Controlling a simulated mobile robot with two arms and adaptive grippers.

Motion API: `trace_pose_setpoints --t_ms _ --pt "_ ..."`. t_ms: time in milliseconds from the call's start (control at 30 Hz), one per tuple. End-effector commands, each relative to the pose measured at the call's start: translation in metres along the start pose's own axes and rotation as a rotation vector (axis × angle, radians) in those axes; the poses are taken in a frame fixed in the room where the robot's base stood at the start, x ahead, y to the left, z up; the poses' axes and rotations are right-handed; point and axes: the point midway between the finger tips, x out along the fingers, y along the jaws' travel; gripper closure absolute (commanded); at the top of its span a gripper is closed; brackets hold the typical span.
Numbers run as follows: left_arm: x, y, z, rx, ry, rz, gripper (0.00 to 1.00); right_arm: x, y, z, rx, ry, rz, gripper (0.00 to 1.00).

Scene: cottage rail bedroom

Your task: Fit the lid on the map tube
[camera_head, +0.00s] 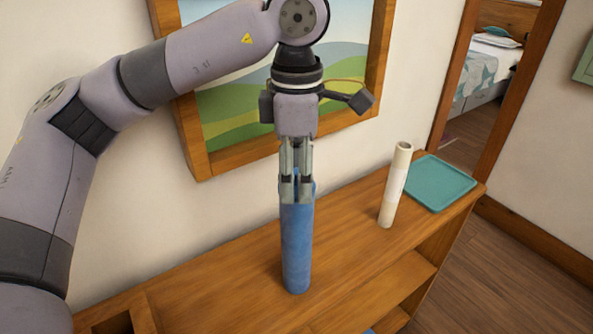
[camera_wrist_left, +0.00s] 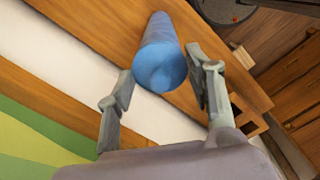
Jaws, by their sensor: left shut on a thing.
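The blue map tube (camera_head: 297,250) stands upright on the wooden shelf unit, below my left gripper (camera_head: 297,198). The gripper points down, its fingers shut around the blue piece at the tube's top, which I take for the lid. The left wrist view shows this closed, rounded blue end (camera_wrist_left: 160,72) between the two fingers (camera_wrist_left: 160,75), with the tube's side (camera_wrist_left: 157,30) behind it. The lid and tube look in line, but the fingers hide part of the top; I cannot tell whether there is a gap or how far the lid sits on. My right gripper is not in view.
A cream rolled cylinder (camera_head: 396,185) stands upright to the right on the shelf unit (camera_head: 350,262). A flat teal tray (camera_head: 438,184) lies behind it. A framed picture (camera_head: 240,108) hangs on the wall behind my left arm. The shelf top around the tube is clear.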

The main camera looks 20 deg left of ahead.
Motion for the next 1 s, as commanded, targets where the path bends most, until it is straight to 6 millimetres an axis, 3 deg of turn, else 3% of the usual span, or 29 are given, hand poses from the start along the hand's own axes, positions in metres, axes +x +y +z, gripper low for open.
trace_pose_setpoints --t_ms 933,967,1000 --pt "0.0026 0.0000 0.0000 0.000 0.000 0.000 0.71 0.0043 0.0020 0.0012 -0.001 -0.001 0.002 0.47" --pt "0.0026 0.0000 0.0000 0.000 0.000 0.000 0.50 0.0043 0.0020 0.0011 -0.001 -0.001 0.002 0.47" --pt "0.0026 0.0000 0.0000 0.000 0.000 0.000 0.47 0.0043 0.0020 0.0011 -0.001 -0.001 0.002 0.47"
